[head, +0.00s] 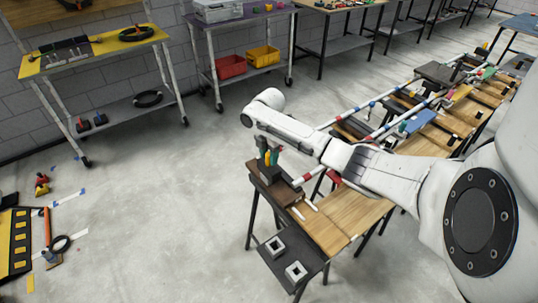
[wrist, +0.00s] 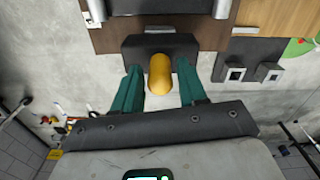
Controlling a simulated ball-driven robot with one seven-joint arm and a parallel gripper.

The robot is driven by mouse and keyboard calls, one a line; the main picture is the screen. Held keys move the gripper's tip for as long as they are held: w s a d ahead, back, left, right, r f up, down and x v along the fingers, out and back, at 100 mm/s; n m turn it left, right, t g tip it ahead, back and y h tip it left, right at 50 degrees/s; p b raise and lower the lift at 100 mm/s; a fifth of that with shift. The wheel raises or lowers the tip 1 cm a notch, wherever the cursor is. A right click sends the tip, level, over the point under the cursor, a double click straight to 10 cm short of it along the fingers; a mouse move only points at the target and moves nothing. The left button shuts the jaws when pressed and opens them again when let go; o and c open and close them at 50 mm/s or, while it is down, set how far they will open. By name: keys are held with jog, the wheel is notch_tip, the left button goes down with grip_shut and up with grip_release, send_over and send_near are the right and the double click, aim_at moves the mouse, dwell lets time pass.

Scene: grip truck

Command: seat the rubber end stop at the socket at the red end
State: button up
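My gripper (head: 268,157) points down over the near left end of the workbench, its teal fingers above a dark brown board (head: 268,181). In the wrist view my gripper (wrist: 160,70) has one finger on each side of a yellow rounded knob (wrist: 160,75). The knob stands in front of a dark block (wrist: 130,48), possibly the rubber end stop; I cannot tell whether the fingers press on it. A rail with red and white bands (head: 309,177) ends close to my gripper. White rail ends (wrist: 222,8) show at the wrist view's top. I cannot make out the red-end socket.
Two pale square blocks with dark holes (head: 275,245) (head: 296,270) sit on a dark low shelf (head: 308,257) at the front. A long bench with rails, clamps and wooden panels (head: 362,211) runs to the back right. Open concrete floor lies left of the bench.

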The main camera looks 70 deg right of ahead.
jog(key=shift+o, duration=1.2)
notch_tip(320, 180, up, 11)
jog(key=b, duration=0.1)
jog(key=shift+f, duration=0.1)
